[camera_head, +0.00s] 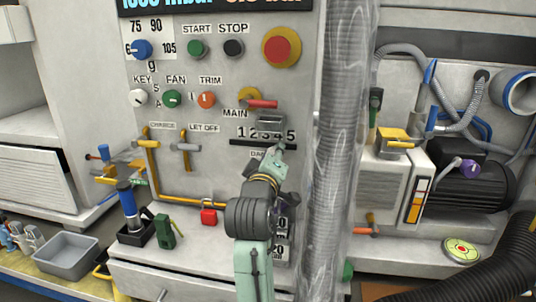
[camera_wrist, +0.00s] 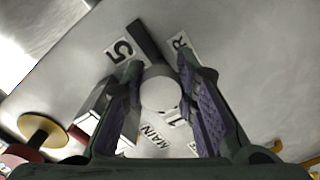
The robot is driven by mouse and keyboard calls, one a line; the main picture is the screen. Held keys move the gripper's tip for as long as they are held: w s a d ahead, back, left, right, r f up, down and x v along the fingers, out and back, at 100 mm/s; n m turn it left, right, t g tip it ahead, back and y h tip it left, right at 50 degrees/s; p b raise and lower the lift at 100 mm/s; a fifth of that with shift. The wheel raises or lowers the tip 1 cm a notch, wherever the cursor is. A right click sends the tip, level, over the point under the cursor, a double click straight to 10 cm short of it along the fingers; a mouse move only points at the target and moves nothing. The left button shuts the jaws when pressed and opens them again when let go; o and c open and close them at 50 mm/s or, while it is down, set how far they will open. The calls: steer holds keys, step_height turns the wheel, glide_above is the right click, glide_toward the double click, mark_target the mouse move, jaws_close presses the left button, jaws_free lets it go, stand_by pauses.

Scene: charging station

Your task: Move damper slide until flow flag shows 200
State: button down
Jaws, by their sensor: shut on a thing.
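The damper slide's dark slot (camera_head: 240,142) runs under a scale marked 1 to 5 on the grey panel. My gripper (camera_head: 276,152) reaches up to the slot below the higher numbers and hides the slide in the head view. In the wrist view a pale round knob (camera_wrist: 160,94) sits between the two purple-padded fingers of my gripper (camera_wrist: 162,105), which is shut on it. The slot (camera_wrist: 145,42) shows past the knob, near the 5. Partly hidden number labels (camera_head: 281,250) stand to the right of my arm; I cannot read the flow flag.
The MAIN red-handled valve (camera_head: 262,103) sits just above the scale. A red padlock (camera_head: 208,216) and yellow pipes (camera_head: 152,170) are at left. A motor (camera_head: 460,185) stands at right.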

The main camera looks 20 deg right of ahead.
steer(key=shift+r, duration=0.4)
steer(key=c, duration=1.6)
jaws_free()
steer(key=shift+c, duration=0.2)
steer(key=o, duration=0.4)
steer(key=shift+f, duration=0.2)
steer(key=v, duration=0.7)
steer(key=shift+s+a, duration=0.2)
